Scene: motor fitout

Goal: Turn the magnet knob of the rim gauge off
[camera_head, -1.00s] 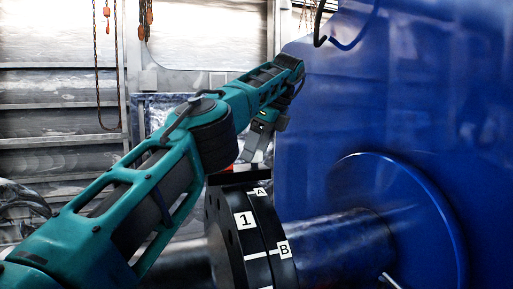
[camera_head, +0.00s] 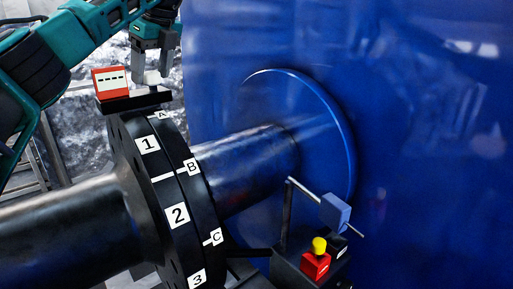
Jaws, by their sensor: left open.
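A gauge with a red housing and white display (camera_head: 111,82) sits on a black bar (camera_head: 137,101) at the top of the flange rim; it looks like the rim gauge. A small white piece (camera_head: 152,78), possibly its magnet knob, stands on the bar to the right of the display. My left gripper (camera_head: 152,76) points down over the bar, with its open fingers on either side of the white piece. I cannot tell whether they touch it, nor which way the knob is turned. My right gripper is not in view.
The black flanges (camera_head: 143,187) carry number and letter labels. A shaft (camera_head: 245,160) runs into the large blue housing (camera_head: 430,110). At the lower right stand a red block (camera_head: 315,265) with a yellow knob (camera_head: 319,245) and a blue block (camera_head: 335,212) on a rod.

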